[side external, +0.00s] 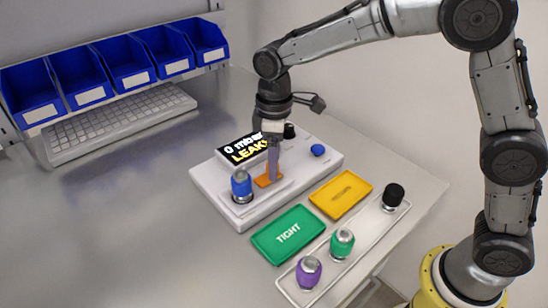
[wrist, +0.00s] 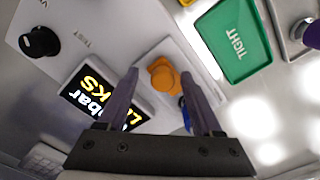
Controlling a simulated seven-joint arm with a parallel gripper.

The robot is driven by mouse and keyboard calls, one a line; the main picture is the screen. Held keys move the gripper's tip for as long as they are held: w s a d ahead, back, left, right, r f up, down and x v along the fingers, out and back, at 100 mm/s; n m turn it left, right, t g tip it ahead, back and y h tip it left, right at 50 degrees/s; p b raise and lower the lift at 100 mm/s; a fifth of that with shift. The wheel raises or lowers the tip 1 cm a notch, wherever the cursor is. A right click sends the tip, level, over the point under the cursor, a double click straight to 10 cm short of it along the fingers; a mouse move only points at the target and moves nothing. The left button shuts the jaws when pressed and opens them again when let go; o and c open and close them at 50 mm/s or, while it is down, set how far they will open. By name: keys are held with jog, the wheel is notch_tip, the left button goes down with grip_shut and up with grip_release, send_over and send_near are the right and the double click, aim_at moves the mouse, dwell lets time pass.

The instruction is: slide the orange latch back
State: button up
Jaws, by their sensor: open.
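The orange latch (side external: 264,181) sits on top of the white test device (side external: 222,205), beside a blue-topped part (side external: 241,184) seated at the device's front left. My gripper (side external: 273,178) points down right at the latch. In the wrist view the latch (wrist: 163,76) shows between the tips of my two open fingers (wrist: 160,80). I cannot tell whether either finger touches it. The blue part (wrist: 183,106) is partly hidden behind one finger there.
The device has a display (side external: 245,149) reading "LEAKS", a black knob (side external: 289,131) and a blue button (side external: 318,150). In front lie a green "TIGHT" tray (side external: 268,246), a yellow tray (side external: 340,187), and a white rack (side external: 360,240) with purple, green and black parts. Blue bins (side external: 78,75) stand behind.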

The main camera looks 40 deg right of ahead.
notch_tip(320, 180, up, 14)
dwell(0.6)
jog(key=shift+f, duration=0.1)
jog(key=s+d+r+m+t, duration=0.3)
jog(key=s+d+r, duration=0.4)
jog(key=s+d, duration=0.45)
jog(key=s+d+f+m+t, duration=0.2)
jog(key=s+f+m, duration=0.4)
jog(key=s+f, duration=0.6)
jog(key=shift+s+d+t, duration=0.3)
jog(key=shift+s+d, duration=0.1)
jog(key=shift+s, duration=0.55)
